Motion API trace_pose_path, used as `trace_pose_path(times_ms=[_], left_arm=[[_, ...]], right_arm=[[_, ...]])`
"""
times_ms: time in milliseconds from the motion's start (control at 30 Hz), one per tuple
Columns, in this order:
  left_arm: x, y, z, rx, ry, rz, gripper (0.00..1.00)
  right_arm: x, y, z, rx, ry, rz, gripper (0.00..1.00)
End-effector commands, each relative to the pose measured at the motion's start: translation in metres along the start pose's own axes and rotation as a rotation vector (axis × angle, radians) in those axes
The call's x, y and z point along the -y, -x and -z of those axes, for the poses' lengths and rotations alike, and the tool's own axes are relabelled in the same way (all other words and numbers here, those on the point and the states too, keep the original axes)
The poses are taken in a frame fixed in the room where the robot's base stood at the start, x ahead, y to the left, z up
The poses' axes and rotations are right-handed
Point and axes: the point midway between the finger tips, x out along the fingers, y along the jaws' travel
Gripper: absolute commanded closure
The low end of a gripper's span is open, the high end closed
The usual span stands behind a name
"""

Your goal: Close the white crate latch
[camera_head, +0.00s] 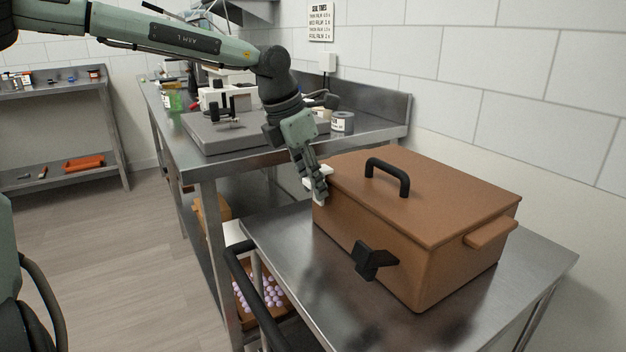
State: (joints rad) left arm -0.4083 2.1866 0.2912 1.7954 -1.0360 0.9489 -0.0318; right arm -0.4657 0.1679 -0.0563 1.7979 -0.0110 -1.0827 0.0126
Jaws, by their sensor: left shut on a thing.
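The brown crate (410,250) stands on a steel table with its lid (440,197) down and a black handle (388,172) on top. The white latch (311,184) is at the crate's left end, just below the lid edge. My left gripper (321,193) reaches down from above and is shut on the white latch, hiding part of it. A black latch (374,259) sticks out from the crate's front side. My right gripper is not in view.
The steel table (340,318) is bare in front of the crate. Behind and left, a higher steel bench (260,158) carries a grey machine and jars. A black cart handle (247,270) rises at the table's left edge. A tiled wall is behind.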

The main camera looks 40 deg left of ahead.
Motion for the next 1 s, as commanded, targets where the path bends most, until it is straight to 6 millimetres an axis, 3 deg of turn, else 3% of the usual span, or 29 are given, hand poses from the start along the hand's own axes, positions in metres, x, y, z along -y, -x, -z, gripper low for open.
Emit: trace_pose_path(times_ms=[367, 400, 567, 867, 1000], left_arm=[[0.0, 0.0, 0.0, -0.006, 0.0, 0.0, 1.0], [0.0, 0.0, 0.0, -0.006, 0.0, 0.0, 0.72], [0.0, 0.0, 0.0, -0.005, 0.0, 0.0, 0.52], [0.0, 0.001, 0.0, -0.005, 0.0, 0.0, 0.52], [0.0, 0.013, -0.001, -0.001, 0.0, -0.001, 0.52]], right_arm=[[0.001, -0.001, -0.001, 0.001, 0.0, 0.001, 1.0], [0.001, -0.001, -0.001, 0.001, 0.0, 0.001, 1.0], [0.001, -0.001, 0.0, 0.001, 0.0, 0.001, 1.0], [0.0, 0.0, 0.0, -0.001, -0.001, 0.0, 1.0], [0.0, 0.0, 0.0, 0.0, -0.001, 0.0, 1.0]])
